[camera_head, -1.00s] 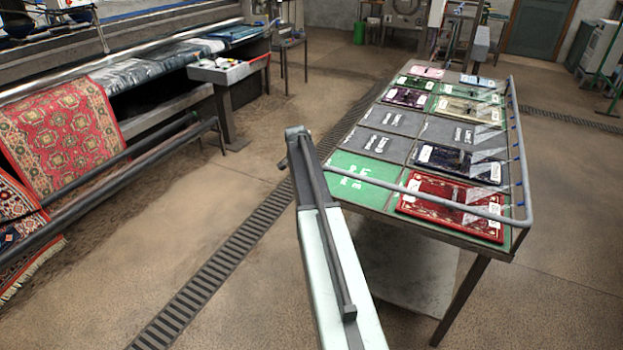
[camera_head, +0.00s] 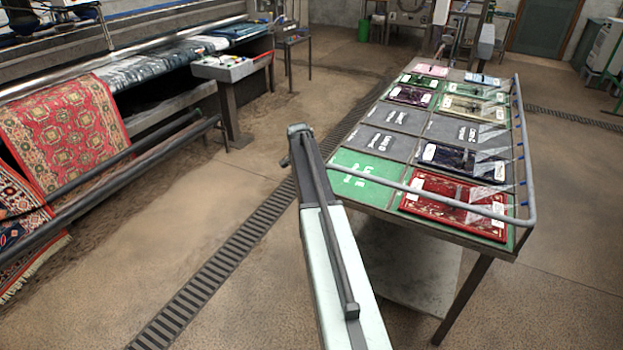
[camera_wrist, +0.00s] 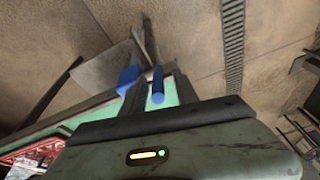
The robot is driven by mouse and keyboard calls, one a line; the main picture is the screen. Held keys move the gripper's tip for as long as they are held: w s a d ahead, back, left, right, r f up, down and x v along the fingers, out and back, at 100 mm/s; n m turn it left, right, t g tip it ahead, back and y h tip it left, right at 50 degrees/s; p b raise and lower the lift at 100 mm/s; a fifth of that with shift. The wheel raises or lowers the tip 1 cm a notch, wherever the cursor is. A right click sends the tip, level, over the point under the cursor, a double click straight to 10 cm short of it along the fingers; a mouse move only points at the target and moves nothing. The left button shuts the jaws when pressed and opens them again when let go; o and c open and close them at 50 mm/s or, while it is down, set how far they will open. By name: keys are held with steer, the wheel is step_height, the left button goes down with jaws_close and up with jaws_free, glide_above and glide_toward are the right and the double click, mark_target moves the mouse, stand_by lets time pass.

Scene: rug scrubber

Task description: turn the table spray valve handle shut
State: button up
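In the wrist view my gripper (camera_wrist: 158,90) reaches over the green edge of the table (camera_wrist: 186,93), its dark fingers apart. A narrow blue bar (camera_wrist: 157,86), which looks like the valve handle, shows between the fingers. A wider blue block (camera_wrist: 128,77) lies just left of it; I cannot tell which part it belongs to. I cannot tell whether the fingers touch the bar. In the head view my arm hides the gripper and the valve. The spray pipe (camera_head: 430,196) runs along the table's near edge and passes behind my arm.
The table (camera_head: 368,178) carries several small rug samples, such as a red one (camera_head: 455,203). A floor drain grating (camera_head: 235,260) runs left of my arm. A rug machine with a hanging red rug (camera_head: 65,125) stands at the left. Open floor lies between.

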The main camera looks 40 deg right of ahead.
steer(key=p+v, duration=0.7)
steer(key=v, duration=0.1)
steer(key=shift+f, duration=0.1)
steer(key=shift+a, duration=0.1)
steer(key=shift+c, duration=1.2)
steer(key=a, duration=0.2)
steer(key=s+a+n, duration=0.1)
steer(key=a, duration=0.2)
steer(key=s+a+n, duration=0.1)
steer(key=a, duration=0.1)
steer(key=shift+s+a+f, duration=0.1)
steer(key=shift+a+f, duration=0.05)
steer(key=shift+a, duration=0.15)
jaws_close()
steer(key=s+a+n, duration=0.4)
steer(key=s+a, duration=0.1)
steer(key=a, duration=0.5)
steer(key=s+a+n+y, duration=0.1)
steer(key=s+a+n, duration=0.3)
steer(key=a, duration=0.6)
steer(key=s+a+n+g+y, duration=0.1)
steer(key=s+a+n, duration=0.4)
steer(key=s+a, duration=0.3)
steer(key=a, duration=0.3)
steer(key=shift+s+f, duration=0.2)
steer(key=shift+s, duration=0.05)
